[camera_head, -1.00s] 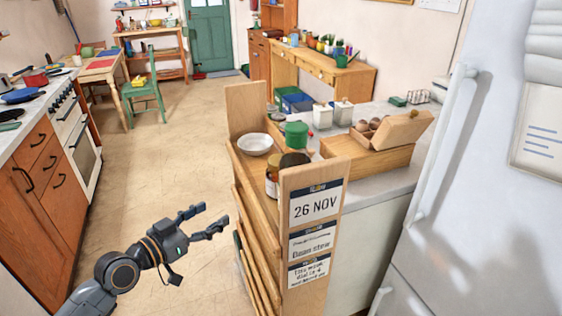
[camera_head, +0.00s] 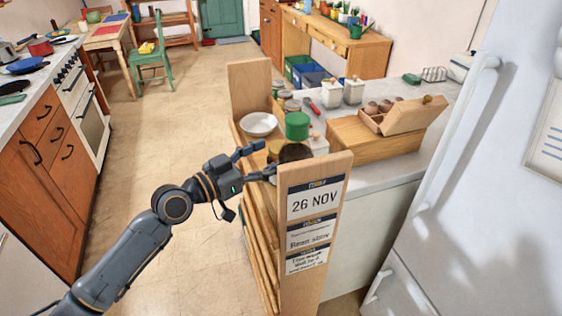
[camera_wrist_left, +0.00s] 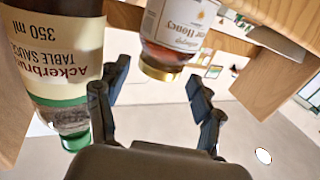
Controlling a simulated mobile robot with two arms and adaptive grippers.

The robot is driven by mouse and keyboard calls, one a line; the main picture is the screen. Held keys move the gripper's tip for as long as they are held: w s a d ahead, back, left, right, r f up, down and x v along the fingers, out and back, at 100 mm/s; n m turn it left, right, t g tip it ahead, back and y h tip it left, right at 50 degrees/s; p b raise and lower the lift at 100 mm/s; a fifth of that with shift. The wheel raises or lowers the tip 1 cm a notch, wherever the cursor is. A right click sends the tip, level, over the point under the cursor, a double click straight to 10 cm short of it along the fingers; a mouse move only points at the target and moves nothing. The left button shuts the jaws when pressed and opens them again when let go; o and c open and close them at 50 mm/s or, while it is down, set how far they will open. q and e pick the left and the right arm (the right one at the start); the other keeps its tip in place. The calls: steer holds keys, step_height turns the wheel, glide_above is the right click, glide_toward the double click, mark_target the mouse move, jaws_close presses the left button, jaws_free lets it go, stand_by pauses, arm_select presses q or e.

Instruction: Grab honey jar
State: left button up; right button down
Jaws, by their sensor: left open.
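The honey jar, with a gold lid and a pale label reading "Honey", shows in the left wrist view (camera_wrist_left: 178,30), upside down in the picture. In the head view its gold lid (camera_head: 275,146) shows at the shelf unit's open left side, partly hidden by my gripper. My left gripper (camera_head: 267,160) is open and empty, its fingers pointing at the jar. In the left wrist view the fingers (camera_wrist_left: 158,85) spread either side of the jar's lid end, with the jar just beyond the tips. I cannot tell whether they touch it.
A table sauce bottle (camera_wrist_left: 58,60) stands close beside one finger in the left wrist view. A dark-lidded jar (camera_head: 295,152), a green canister (camera_head: 297,125) and a white bowl (camera_head: 258,124) are nearby. The tall labelled end panel (camera_head: 315,240) stands right of my gripper.

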arm_select(q)
steer(key=x, duration=0.2)
steer(key=p+x, duration=0.1)
steer(key=x, duration=0.1)
steer(key=shift+r, duration=0.25)
steer(key=shift+w+d+f, duration=0.15)
steer(key=shift+c, duration=1)
jaws_close()
arm_select(e)
steer(key=shift+s+d+r, duration=0.1)
steer(key=shift+s+r, duration=0.1)
steer(key=shift+r, duration=0.25)
steer(key=shift+s+r, duration=0.15)
steer(key=shift+r, duration=0.3)
